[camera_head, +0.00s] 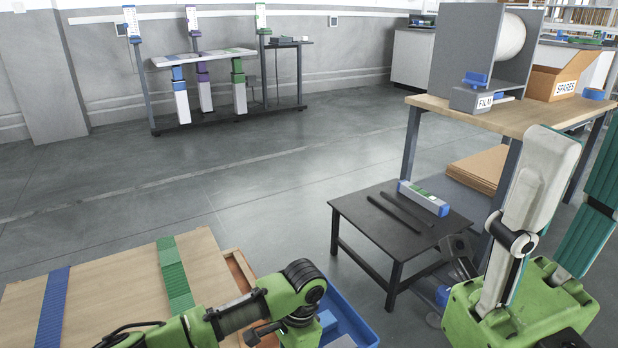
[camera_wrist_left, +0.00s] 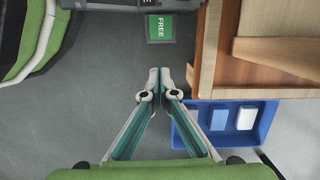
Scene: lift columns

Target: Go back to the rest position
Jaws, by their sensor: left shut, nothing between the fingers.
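My left arm (camera_head: 250,310) reaches in from the bottom left, its wrist over the edge of the wooden-topped table. Its fingers are hidden in the head view. In the left wrist view my left gripper (camera_wrist_left: 160,74) is shut and empty, its tips together above the grey floor. My right gripper (camera_head: 586,145) is large and close at the right edge, pointing up. Its white and teal fingers stand apart with nothing seen between them, and one is cut off by the frame.
A wooden-topped table (camera_head: 110,300) stands at lower left. A blue bin (camera_head: 350,318) lies beside it, also in the wrist view (camera_wrist_left: 262,112). A low black table (camera_head: 375,222) holds dark bars and a boxy column. A workbench (camera_head: 455,107) stands behind my right gripper. Open floor (camera_head: 200,190) lies beyond.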

